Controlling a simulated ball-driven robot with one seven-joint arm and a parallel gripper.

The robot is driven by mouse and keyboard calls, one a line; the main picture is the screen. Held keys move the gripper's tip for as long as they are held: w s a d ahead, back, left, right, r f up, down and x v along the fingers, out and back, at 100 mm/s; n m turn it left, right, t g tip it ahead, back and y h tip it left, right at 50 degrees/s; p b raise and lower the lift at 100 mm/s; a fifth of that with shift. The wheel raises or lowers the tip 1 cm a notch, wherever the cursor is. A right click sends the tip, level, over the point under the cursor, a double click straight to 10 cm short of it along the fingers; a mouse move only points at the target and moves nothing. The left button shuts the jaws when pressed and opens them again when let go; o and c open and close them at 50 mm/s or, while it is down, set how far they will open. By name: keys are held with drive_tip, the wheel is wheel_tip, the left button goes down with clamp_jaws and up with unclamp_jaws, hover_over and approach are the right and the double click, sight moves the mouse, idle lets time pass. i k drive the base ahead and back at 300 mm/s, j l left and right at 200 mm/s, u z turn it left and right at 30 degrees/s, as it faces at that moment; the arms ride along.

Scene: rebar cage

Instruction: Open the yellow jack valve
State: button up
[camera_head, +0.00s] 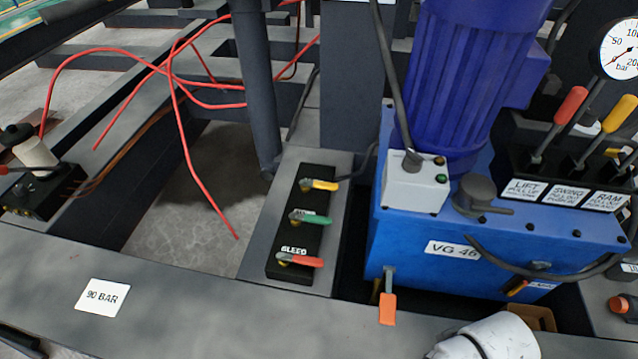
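The yellow valve handle (322,185) is at the top of a black valve panel (300,258), left of the blue power unit. It points to the right, across the panel, and its label is too small to read. Below it on the same panel are a green handle (312,220) and a red handle (302,261) marked BLEED, both also pointing right. My gripper is not in view. A white rounded part at the bottom edge, right of centre, looks like a link of my arm, well below and right of the panel. Nothing visible touches the yellow handle.
The blue power unit (400,245) with a blue motor (465,80) stands right of the panel. An orange-handled lever (387,308) hangs on its front. A dark post (257,100) and loose red hoses (185,130) are behind and left. The grey front beam (180,300) is mostly clear.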

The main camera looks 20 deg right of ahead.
sight(316, 185)
drive_tip(key=k, duration=0.45)
drive_tip(key=i+j, duration=0.6)
drive_tip(key=j, duration=0.2)
drive_tip(key=i+j+z, duration=0.1)
drive_tip(key=i+j, duration=0.15)
drive_tip(key=j, duration=0.15)
drive_tip(key=i+j, duration=0.55)
drive_tip(key=j, duration=0.3)
